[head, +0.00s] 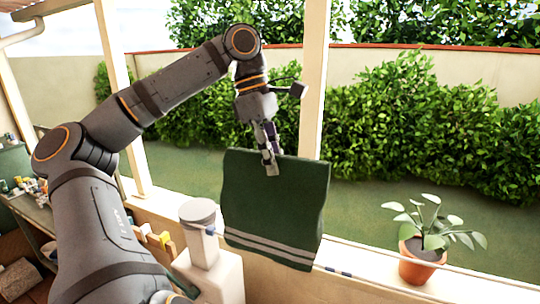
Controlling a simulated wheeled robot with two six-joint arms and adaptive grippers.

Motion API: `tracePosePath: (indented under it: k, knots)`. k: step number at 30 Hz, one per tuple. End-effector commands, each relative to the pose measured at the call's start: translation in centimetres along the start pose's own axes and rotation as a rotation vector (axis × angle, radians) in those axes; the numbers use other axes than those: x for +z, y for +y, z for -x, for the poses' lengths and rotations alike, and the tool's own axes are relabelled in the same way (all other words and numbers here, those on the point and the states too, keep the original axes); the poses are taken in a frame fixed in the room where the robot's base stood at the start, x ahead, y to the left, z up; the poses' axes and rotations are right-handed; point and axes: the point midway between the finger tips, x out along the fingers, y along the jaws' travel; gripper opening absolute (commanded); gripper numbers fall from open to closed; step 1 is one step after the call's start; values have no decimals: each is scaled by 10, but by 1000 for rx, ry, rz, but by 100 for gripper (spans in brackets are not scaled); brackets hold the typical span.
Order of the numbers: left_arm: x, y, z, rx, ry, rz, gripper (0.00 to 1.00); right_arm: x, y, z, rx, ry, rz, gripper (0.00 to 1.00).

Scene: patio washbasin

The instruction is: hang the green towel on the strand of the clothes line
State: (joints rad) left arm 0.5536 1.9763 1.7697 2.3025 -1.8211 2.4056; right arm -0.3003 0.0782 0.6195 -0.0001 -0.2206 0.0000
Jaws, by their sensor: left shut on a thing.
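The green towel (272,205) hangs upright in the middle of the head view, with pale stripes near its lower edge. My left gripper (269,162) comes down from above and is shut on the towel's top edge. The thin strand of the clothes line (455,275) runs across the lower right and meets the towel near its bottom right corner. The towel hides part of the strand, so I cannot tell whether they touch. The towel's top edge is well above the strand in the picture. My right gripper is out of view.
A potted plant (421,255) stands on the ledge at right. A pale post (314,90) rises behind the towel. A grey-topped pale pillar (204,245) stands left of the towel. A cluttered counter (32,212) is at far left. A hedge (420,125) lies beyond.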

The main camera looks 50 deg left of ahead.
Motion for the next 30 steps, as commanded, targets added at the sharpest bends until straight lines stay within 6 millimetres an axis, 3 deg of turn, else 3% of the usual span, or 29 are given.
tracePosePath:
  k: [4, 13, 24, 30]
  knots:
    - [2, 11, 4, -1, -2, 1, 0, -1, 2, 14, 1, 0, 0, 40]
    - [0, 23, 1, 0, -1, 0, 0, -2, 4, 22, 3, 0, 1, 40]
    - [0, 24, -1, 1, -1, 0, 0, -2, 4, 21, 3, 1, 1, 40]
    - [-6, 24, -19, 1, -1, -1, 0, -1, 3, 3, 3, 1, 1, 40]
